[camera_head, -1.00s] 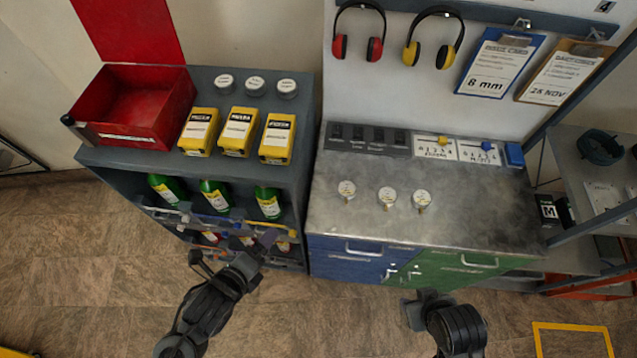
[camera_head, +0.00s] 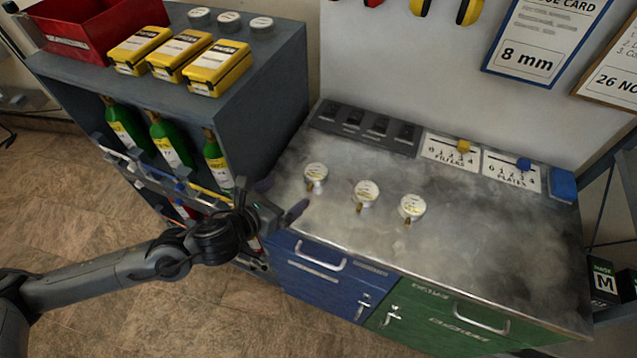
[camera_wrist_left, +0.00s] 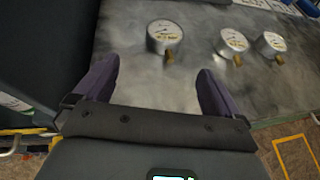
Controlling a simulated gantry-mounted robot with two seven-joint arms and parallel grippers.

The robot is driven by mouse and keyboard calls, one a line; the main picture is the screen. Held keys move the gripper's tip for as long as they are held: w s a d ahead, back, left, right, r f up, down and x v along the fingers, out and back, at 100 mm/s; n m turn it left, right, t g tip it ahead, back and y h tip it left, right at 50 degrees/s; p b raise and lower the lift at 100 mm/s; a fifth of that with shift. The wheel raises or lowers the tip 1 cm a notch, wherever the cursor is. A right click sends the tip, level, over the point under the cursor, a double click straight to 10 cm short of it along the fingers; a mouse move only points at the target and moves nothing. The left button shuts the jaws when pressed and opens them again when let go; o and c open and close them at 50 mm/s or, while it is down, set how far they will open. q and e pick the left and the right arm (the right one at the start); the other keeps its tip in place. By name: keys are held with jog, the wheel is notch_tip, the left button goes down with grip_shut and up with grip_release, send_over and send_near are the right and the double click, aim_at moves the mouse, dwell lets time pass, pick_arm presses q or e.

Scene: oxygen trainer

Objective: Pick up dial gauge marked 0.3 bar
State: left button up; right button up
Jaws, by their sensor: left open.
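Three round dial gauges with white faces and brass stems lie on the grey metal worktop (camera_head: 470,225): a left one (camera_head: 316,174), a middle one (camera_head: 365,193) and a right one (camera_head: 411,208). Their markings are too small to read, so I cannot tell which is 0.3 bar. My left gripper (camera_head: 281,198) is open and empty at the worktop's front left edge, short of the left gauge. In the left wrist view the left gauge (camera_wrist_left: 164,37) is ahead of and between the fingers (camera_wrist_left: 158,88), apart from them. The other two gauges (camera_wrist_left: 232,42) (camera_wrist_left: 270,43) are further right. My right gripper is not in view.
A grey shelf unit (camera_head: 270,85) with yellow boxes (camera_head: 217,68), a red bin (camera_head: 85,28) and green bottles (camera_head: 170,140) stands left of the worktop. A dark slotted tray (camera_head: 365,128) and filter and plate counters (camera_head: 450,152) line the back. The worktop's right side is clear.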

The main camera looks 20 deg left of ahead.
aim_at(311, 176)
pick_arm(q)
jog(key=x, duration=0.4)
jog(key=shift+w+d+r, duration=0.1)
jog(key=shift+w+d, duration=0.2)
jog(key=shift+d, duration=0.1)
jog(key=shift+w+d+f, duration=0.2)
jog(key=shift+w+f, duration=0.1)
jog(key=shift+w, duration=0.3)
jog(key=shift+r+x, duration=0.15)
jog(key=shift+x, duration=1.1)
jog(key=shift+r+x, duration=0.1)
jog(key=shift+x, duration=1.1)
jog(key=shift+w, duration=0.1)
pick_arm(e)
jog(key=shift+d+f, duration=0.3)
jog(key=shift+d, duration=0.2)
pick_arm(q)
jog(key=shift+c, duration=0.2)
jog(key=c, duration=1.2)
jog(key=shift+c, duration=0.3)
jog(key=shift+r, duration=0.1)
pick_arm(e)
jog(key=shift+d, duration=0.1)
